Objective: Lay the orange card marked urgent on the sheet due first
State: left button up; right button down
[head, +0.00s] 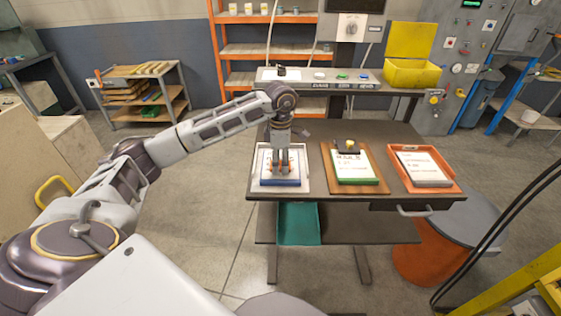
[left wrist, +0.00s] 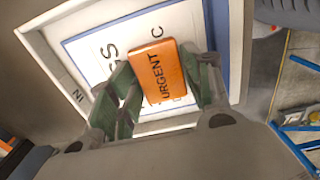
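The orange card marked URGENT (left wrist: 158,72) sits between the fingers of my left gripper (left wrist: 160,80), which touch it on both sides. The card is over a white sheet with a blue edge (head: 267,181) in the white tray (head: 304,186) at the table's left. In the head view my left gripper (head: 279,170) points down over that sheet and hides most of the card. I cannot tell whether the card touches the sheet. A green-edged sheet (head: 349,172) lies on a brown board in the middle. Another sheet (head: 424,168) lies in the orange tray at right. The sheets' writing is largely unreadable.
A dark clip-like object (head: 346,144) sits at the top of the middle sheet. A raised shelf (head: 330,87) with small coloured items and a yellow bin (head: 411,72) stands behind the table. A drawer handle (head: 414,211) sticks out at the front right.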

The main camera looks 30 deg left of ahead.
aim_at(280, 164)
pick_arm(q)
jog(key=shift+o, duration=0.9)
jog(key=shift+r, duration=0.15)
notch_tip(280, 164, up, 12)
dwell(0.3)
dwell(0.9)
